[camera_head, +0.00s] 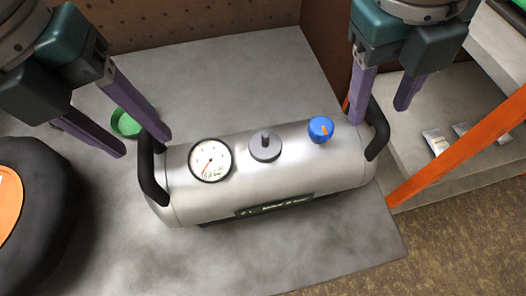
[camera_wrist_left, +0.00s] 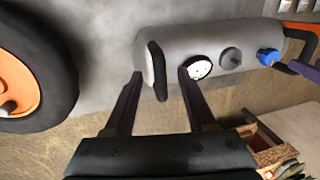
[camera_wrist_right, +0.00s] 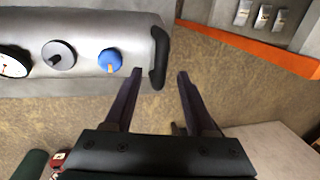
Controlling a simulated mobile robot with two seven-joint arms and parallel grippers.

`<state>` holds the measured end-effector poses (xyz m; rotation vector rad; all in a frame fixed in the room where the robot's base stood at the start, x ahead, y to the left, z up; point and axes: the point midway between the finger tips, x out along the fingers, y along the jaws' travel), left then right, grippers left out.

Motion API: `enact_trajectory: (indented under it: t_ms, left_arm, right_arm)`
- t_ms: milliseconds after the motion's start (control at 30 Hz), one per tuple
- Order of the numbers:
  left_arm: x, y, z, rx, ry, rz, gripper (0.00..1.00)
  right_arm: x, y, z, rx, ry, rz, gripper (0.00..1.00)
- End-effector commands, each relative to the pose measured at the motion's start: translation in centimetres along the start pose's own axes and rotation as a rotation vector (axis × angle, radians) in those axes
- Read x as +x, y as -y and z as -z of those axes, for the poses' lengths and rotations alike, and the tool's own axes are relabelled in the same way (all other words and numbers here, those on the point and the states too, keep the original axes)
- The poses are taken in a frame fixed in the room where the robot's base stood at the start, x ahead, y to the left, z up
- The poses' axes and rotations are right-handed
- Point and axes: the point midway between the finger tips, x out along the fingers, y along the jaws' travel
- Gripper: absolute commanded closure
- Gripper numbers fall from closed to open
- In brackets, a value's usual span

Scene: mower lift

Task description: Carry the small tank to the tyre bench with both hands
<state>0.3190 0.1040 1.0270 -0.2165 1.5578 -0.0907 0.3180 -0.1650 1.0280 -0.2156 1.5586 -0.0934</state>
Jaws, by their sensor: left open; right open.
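The small tank (camera_head: 275,180) is a silver cylinder lying on a grey bench top, with a gauge, a dark cap, a blue knob and a black handle at each end. My left gripper (camera_head: 143,145) is open at the left handle (camera_head: 148,170); in the left wrist view (camera_wrist_left: 160,72) that handle shows between its fingers. My right gripper (camera_head: 380,112) is open at the right handle (camera_head: 379,128); in the right wrist view (camera_wrist_right: 159,58) that handle is near the left finger, roughly between the fingers. Whether any finger touches a handle I cannot tell.
A black tyre with an orange rim (camera_head: 10,205) is at the left. A green round dish (camera_head: 128,122) lies behind the tank. An orange bar (camera_head: 460,150) and shelves with small packets (camera_head: 436,141) stand at the right. The grey top (camera_head: 330,245) is clear in front.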

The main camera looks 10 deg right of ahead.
Motion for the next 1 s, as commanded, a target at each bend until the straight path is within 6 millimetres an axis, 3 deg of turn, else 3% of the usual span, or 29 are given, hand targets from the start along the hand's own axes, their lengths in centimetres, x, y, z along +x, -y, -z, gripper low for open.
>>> enact_trajectory:
  t_ms: [233,600,1000]
  left_arm:
    - [2.8,0.0,0.0,0.001,-0.001,0.001,0.44]
    - [3.3,0.0,0.0,0.002,0.001,0.0,0.44]
    - [3.3,0.0,0.0,0.001,0.001,0.0,0.88]
  right_arm:
    - [2.8,0.0,0.0,-0.001,0.0,0.0,0.44]
    - [3.3,0.0,0.0,-0.001,0.002,-0.001,0.44]
    - [3.3,0.0,0.0,-0.001,0.002,-0.001,0.88]
